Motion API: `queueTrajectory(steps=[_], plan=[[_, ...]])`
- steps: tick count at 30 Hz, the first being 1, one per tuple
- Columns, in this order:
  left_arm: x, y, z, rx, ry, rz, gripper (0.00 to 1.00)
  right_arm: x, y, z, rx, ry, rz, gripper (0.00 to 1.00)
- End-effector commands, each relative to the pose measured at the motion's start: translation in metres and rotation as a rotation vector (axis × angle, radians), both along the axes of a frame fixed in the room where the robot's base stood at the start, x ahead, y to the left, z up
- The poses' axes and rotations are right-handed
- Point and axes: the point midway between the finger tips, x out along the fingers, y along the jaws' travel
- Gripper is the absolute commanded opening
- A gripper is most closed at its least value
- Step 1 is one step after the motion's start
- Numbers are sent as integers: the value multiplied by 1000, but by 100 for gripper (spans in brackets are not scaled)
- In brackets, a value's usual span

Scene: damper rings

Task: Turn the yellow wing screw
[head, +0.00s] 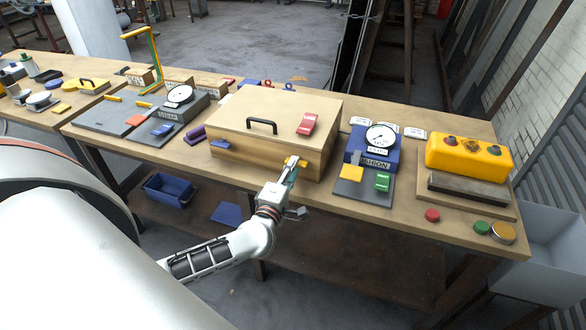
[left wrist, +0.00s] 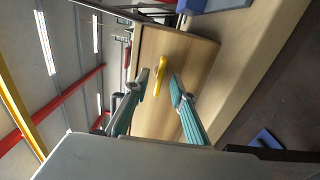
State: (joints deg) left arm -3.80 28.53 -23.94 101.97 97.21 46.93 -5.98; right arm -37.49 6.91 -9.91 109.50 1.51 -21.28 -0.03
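The yellow wing screw (head: 292,161) is on the front face of a wooden box (head: 232,152), near its right end. In the left wrist view the wing screw (left wrist: 183,85) is an elongated yellow piece standing out from the wood panel (left wrist: 190,52). My left gripper (head: 291,172) is right in front of the wing screw. In the left wrist view the left gripper (left wrist: 159,78) is open, with one teal-padded finger on each side of the screw. Gaps show between fingers and screw; contact is not evident. My right gripper is out of view.
The box lid carries a black handle (head: 262,125) and a red block (head: 307,123). A blue dial device (head: 372,147) stands to its right, a grey dial device (head: 182,104) to its left. A yellow button box (head: 468,154) is farther right on the workbench (head: 345,205).

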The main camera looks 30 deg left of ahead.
Motion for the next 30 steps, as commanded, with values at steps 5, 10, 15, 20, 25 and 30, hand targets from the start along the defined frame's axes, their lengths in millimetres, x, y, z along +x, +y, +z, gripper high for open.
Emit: queueTrajectory(steps=[5, 10, 15, 20, 25, 30], plan=[[-7, -1, 0, -1, 1, 1, 25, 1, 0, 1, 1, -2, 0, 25], [-13, -3, 0, -1, 1, 1, 25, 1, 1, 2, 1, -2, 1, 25], [-15, -3, 1, 0, -1, 0, 25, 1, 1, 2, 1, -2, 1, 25], [-15, -3, 1, 0, -1, 0, 25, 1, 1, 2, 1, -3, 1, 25], [-19, -4, 0, 0, 0, 0, 25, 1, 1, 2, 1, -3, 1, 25], [-34, -8, 0, -1, 1, -1, 25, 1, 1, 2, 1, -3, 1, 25]])
